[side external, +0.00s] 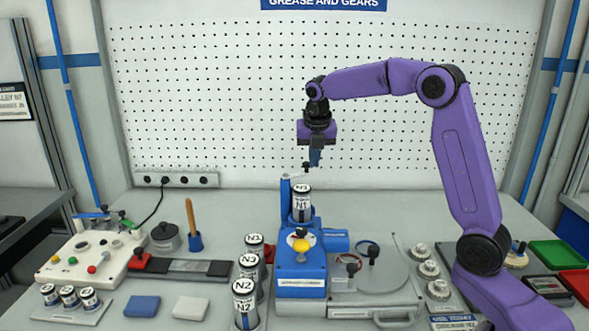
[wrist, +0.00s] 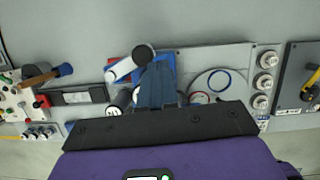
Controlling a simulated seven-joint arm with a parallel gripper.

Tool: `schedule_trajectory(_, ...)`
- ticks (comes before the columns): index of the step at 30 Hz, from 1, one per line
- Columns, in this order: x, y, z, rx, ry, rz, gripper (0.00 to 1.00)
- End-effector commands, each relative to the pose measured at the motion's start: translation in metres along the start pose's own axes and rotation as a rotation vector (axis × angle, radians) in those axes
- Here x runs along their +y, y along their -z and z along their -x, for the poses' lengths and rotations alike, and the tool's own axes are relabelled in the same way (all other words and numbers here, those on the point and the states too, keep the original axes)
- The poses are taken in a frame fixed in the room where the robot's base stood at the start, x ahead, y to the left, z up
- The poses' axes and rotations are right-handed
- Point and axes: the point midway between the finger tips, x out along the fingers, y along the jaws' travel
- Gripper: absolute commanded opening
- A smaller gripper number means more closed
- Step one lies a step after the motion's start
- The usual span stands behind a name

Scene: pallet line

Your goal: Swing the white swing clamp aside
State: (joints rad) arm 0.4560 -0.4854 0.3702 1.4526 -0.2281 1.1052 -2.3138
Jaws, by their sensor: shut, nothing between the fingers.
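The white swing clamp (wrist: 124,69) shows in the wrist view as a short pale bar with a round black knob (wrist: 144,54) at one end. In the side view the black knob (side external: 306,166) stands just beside my fingertips, above an N1 can (side external: 301,207) on the blue fixture (side external: 301,270). My gripper (side external: 315,163) points down there, shut and empty. In the wrist view its blue fingers (wrist: 157,88) lie close to the knob and cover part of the fixture. I cannot tell whether they touch the clamp.
Upright cans (side external: 245,301) stand left of the fixture. A grey plate (side external: 380,271) with cable rings and black knobs lies to its right, then several round white parts (side external: 428,269). A control box (side external: 88,250) is at far left. The bench behind the fixture is mostly clear.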

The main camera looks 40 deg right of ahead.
Motion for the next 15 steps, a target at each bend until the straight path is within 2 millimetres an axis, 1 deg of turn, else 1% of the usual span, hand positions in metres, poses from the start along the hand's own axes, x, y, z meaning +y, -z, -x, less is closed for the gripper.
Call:
schedule_trajectory(8, -0.002, 0.003, 0.002, -0.001, -0.001, 0.000, 0.00)
schedule_trajectory(11, -0.006, 0.010, 0.006, -0.001, -0.001, 0.001, 0.00)
schedule_trajectory(15, -0.015, 0.023, 0.014, -0.001, -0.001, 0.000, 0.00)
